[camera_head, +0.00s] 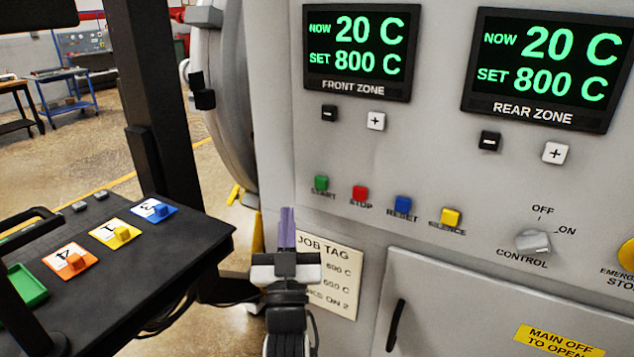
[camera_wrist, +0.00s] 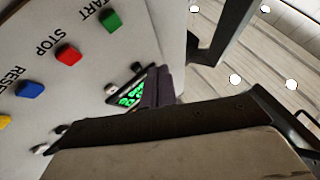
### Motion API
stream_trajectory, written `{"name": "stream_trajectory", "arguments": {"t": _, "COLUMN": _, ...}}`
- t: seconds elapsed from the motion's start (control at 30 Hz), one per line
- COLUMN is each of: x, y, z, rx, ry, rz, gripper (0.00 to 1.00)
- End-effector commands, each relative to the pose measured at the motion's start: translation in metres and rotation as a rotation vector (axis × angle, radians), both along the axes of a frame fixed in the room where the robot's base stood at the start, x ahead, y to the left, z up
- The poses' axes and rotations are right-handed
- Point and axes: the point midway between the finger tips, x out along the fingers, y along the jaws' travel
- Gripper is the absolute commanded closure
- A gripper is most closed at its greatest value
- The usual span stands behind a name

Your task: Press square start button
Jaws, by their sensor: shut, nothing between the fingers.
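The square green start button (camera_head: 321,183) sits at the left end of a row on the grey furnace panel, above its START label. It also shows in the wrist view (camera_wrist: 111,20), at the top. My gripper (camera_head: 287,212) is shut and empty, its purple fingers together and pointing up in the head view. The fingertips are below and left of the start button in that view, apart from it. In the wrist view the shut fingers (camera_wrist: 157,85) show near the middle, below and right of the button.
Red stop (camera_head: 360,193), blue reset (camera_head: 402,204) and yellow silence (camera_head: 450,217) buttons continue the row. A control knob (camera_head: 532,242) is further right. A job tag (camera_head: 330,275) hangs behind my gripper. A black tray (camera_head: 120,250) with numbered blocks and a dark post stand left.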

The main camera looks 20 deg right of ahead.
Motion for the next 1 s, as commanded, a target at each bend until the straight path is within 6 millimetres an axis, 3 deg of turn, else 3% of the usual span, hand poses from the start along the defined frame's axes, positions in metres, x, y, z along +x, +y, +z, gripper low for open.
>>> {"name": "stream_trajectory", "arguments": {"t": 0.47, "x": 0.005, "y": -0.006, "z": -0.001, "rx": 0.0, "ry": -0.001, "rz": -0.001, "gripper": 1.0}}
{"name": "stream_trajectory", "arguments": {"t": 1.0, "x": 0.047, "y": -0.06, "z": -0.002, "rx": -0.001, "ry": -0.002, "rz": -0.001, "gripper": 1.0}}
